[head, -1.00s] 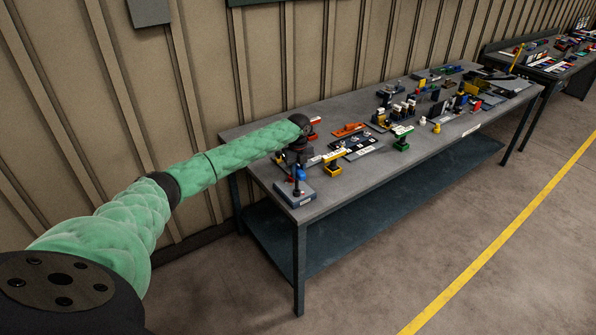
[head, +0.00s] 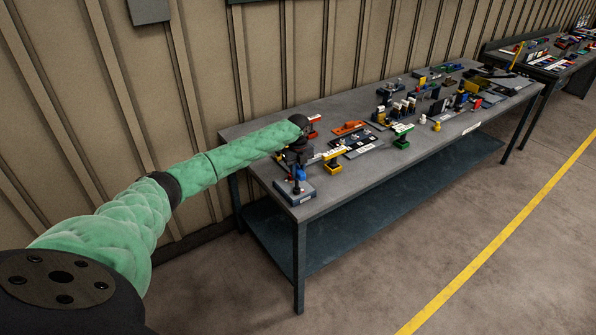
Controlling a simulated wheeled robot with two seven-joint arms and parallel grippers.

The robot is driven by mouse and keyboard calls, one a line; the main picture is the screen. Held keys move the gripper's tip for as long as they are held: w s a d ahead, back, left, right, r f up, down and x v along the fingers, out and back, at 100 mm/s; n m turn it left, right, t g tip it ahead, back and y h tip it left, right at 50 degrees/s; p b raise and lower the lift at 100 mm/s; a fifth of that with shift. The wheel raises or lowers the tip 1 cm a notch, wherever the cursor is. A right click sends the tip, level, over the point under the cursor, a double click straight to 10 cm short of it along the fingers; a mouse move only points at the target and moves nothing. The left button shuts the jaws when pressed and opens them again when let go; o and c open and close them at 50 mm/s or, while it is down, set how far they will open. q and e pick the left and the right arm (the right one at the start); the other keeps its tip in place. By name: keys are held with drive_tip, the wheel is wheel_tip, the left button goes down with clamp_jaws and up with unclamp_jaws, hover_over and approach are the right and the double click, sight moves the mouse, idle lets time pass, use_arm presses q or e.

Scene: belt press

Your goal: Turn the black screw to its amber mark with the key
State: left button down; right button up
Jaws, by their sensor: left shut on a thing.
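My left gripper (head: 299,163) is over the near left corner of the table, pointing down. It is shut on a small blue thing, probably the key (head: 300,175), whose dark lower part reaches down to a grey block (head: 305,193). The block has a pale label on its front and sits near the table's corner. The black screw and its amber mark are too small or hidden to make out, and I cannot tell whether the key's tip is in the screw. My right gripper is not in view.
A yellow holder (head: 333,168) stands close right of the gripper, with a red one (head: 313,132) behind. An orange piece (head: 349,128), a green holder (head: 401,143) and many small parts fill the grey table (head: 400,167). A second table stands at the far right.

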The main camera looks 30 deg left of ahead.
use_arm(q)
drive_tip(key=shift+f+b, duration=0.3)
drive_tip(key=shift+f, duration=0.5)
idle(0.5)
drive_tip(key=shift+s+a+m, duration=0.15)
drive_tip(key=shift+m, duration=1.75)
drive_tip(key=shift+f, duration=0.1)
idle(0.4)
drive_tip(key=shift+r+p, duration=0.5)
drive_tip(key=shift+r, duration=2.8)
